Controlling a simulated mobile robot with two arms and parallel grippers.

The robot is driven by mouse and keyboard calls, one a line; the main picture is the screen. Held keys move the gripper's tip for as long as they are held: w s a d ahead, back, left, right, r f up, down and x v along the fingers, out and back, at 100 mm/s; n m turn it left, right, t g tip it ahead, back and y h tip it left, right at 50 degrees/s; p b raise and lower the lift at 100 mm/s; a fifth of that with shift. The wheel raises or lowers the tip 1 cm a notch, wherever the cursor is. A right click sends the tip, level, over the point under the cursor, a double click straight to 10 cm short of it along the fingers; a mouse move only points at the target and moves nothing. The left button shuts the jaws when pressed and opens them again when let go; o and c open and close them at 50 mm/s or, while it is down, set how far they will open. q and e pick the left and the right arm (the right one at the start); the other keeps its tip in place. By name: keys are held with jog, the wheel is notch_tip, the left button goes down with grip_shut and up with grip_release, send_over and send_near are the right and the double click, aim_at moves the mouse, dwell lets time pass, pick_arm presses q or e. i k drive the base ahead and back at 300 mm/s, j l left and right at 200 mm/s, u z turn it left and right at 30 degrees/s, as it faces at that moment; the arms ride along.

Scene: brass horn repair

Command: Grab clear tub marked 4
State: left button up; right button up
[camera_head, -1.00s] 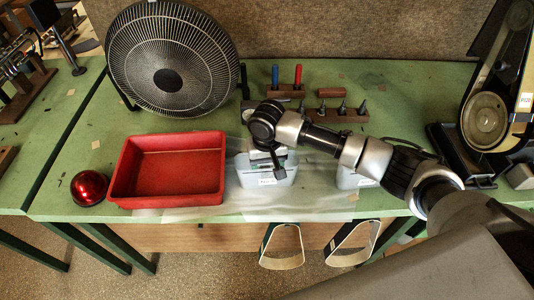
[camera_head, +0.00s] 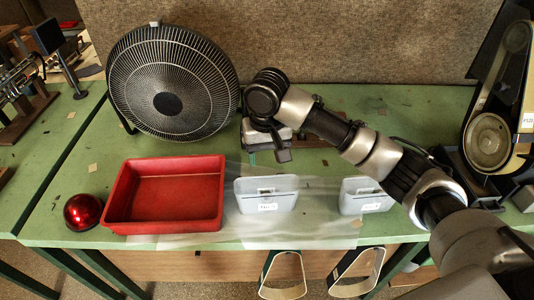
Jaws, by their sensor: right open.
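Two pale translucent tubs with white labels stand near the bench's front edge. One tub (camera_head: 266,203) is just right of the red tray, and the other tub (camera_head: 366,196) is further right. The label marks are too small to read, so I cannot tell which is marked 4. My right gripper (camera_head: 282,152) is open and shows above the left-hand tub's back edge in the picture, with nothing visible between its fingers. Its arm comes in from the right, passing behind and above the right-hand tub. My left gripper is not in view.
A red tray (camera_head: 116,200) and a shiny red ball (camera_head: 83,212) are to the left. A black fan (camera_head: 172,85) stands behind. A belt machine (camera_head: 490,140) is at the right.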

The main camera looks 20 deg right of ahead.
aim_at(369, 197)
jog(key=z, duration=1.45)
